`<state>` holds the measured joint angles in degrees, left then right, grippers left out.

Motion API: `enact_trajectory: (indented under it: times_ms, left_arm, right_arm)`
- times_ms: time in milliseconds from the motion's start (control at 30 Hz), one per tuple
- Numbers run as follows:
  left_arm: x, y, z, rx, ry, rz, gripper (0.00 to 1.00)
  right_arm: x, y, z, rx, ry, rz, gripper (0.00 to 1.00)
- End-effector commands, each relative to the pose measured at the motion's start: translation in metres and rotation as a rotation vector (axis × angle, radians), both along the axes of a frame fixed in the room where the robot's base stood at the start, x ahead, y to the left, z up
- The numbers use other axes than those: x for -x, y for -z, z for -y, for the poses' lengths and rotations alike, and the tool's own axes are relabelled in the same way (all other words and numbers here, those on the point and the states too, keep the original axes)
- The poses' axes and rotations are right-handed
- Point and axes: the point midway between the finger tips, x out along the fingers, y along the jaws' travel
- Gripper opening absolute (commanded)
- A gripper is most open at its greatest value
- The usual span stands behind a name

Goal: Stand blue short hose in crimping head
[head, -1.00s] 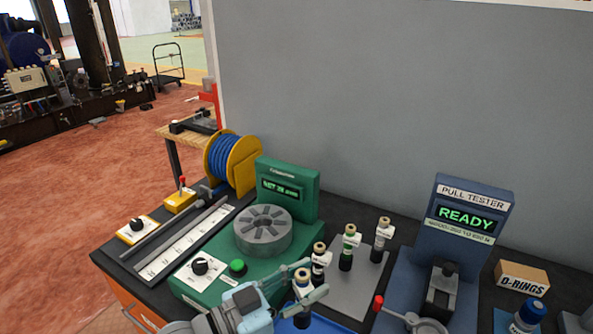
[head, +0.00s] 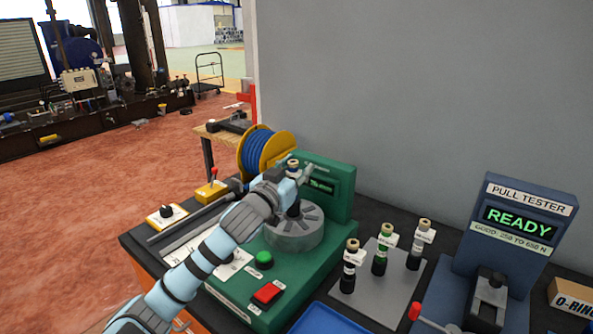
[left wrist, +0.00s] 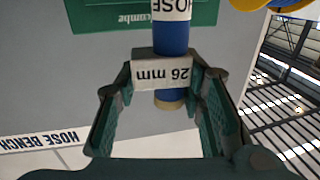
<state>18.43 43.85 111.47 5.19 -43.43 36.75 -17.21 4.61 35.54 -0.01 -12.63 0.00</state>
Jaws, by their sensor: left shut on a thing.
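My left gripper (head: 299,178) is shut on the blue short hose (head: 294,209) and holds it upright over the grey crimping head (head: 292,239). The hose's brass upper end (head: 293,163) shows above the fingers. Its lower end is at the middle of the round head; I cannot tell whether it is inside or just above. In the left wrist view, the blue hose (left wrist: 171,40) runs between the fingers (left wrist: 166,85), with a white tag reading 26 mm and a brass end. My right gripper is not in view.
The green crimper has a display (head: 322,186), a green button (head: 264,260) and a red button (head: 268,293). Several tagged hoses stand on a grey plate (head: 362,296) to the right. A blue tray (head: 328,322) lies in front; the pull tester (head: 516,225) stands right.

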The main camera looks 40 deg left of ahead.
Motion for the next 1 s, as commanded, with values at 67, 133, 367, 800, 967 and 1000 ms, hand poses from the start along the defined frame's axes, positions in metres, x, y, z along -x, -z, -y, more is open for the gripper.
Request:
enact_trajectory:
  times_ms: [67, 133, 367, 800, 967, 1000]
  left_arm:
    - [0.000, 0.018, 0.000, -0.001, 0.001, 0.002, 0.00]
    - [0.000, 0.026, 0.001, -0.001, 0.002, 0.002, 0.00]
    - [0.000, 0.031, 0.001, -0.002, 0.003, 0.001, 0.00]
    - [0.000, 0.030, 0.001, -0.002, 0.003, 0.001, 0.00]
    - [0.001, 0.029, 0.002, -0.002, 0.004, 0.001, 0.00]
    - [0.002, 0.029, 0.002, -0.002, 0.004, 0.001, 0.00]
  right_arm:
    - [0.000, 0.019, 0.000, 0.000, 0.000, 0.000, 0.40]
    - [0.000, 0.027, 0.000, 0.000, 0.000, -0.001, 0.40]
    - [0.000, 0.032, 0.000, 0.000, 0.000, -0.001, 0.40]
    - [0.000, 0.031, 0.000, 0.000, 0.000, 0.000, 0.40]
    - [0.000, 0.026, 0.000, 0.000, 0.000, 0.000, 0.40]
    - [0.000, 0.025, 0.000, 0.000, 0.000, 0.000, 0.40]
